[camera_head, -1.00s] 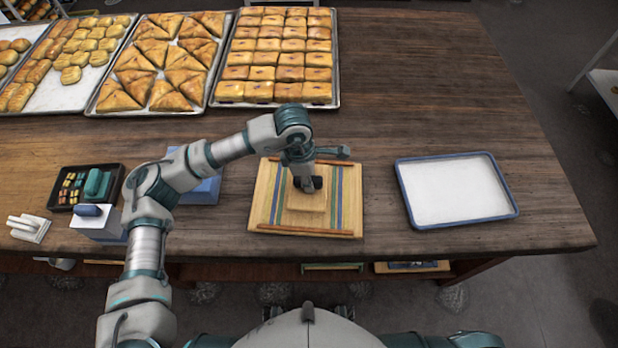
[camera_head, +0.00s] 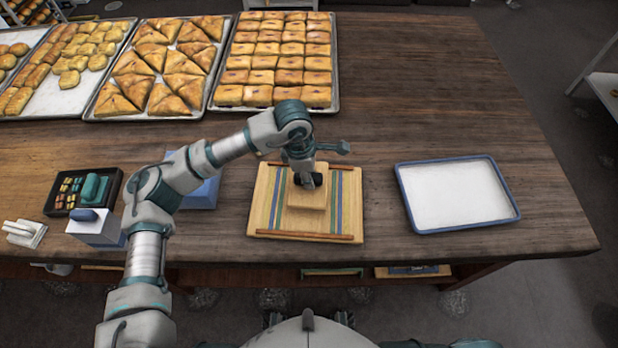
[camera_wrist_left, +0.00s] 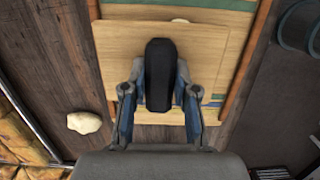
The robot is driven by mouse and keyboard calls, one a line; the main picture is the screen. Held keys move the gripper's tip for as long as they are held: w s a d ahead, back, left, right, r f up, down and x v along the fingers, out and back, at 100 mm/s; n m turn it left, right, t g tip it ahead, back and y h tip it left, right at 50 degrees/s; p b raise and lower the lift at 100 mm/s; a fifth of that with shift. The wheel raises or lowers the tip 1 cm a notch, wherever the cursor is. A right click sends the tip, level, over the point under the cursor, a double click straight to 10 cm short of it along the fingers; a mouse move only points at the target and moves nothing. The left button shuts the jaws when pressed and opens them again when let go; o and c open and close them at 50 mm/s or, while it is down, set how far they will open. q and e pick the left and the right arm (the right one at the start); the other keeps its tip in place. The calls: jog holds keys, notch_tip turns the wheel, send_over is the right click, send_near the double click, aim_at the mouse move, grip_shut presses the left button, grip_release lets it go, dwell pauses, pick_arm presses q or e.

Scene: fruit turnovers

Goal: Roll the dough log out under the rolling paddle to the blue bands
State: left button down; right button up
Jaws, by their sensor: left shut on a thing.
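My left gripper (camera_head: 308,182) is shut on the dark handle (camera_wrist_left: 160,75) of the wooden rolling paddle (camera_head: 305,199). The paddle lies flat over the middle of the wooden board (camera_head: 262,222), between its two end rails; I cannot tell whether it presses down. Blue bands (camera_head: 339,200) and green bands run along the board on both sides of the paddle. In the left wrist view the paddle (camera_wrist_left: 120,60) covers much of the board. My right gripper is not in view.
A pale lump (camera_wrist_left: 83,122) lies on the table beside the board. A blue-rimmed white tray (camera_head: 409,215) stands to the right. Pastry trays (camera_head: 212,106) fill the back left. A black tray (camera_head: 62,206) and a pale block stand left. The table's back right is clear.

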aim_at(310, 193)
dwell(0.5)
pick_arm(q)
jog(key=shift+w, duration=0.1)
jog(key=shift+w, duration=0.3)
jog(key=shift+f, duration=0.1)
dwell(0.3)
jog(key=shift+s+a, duration=0.15)
jog(key=shift+s, duration=1.7)
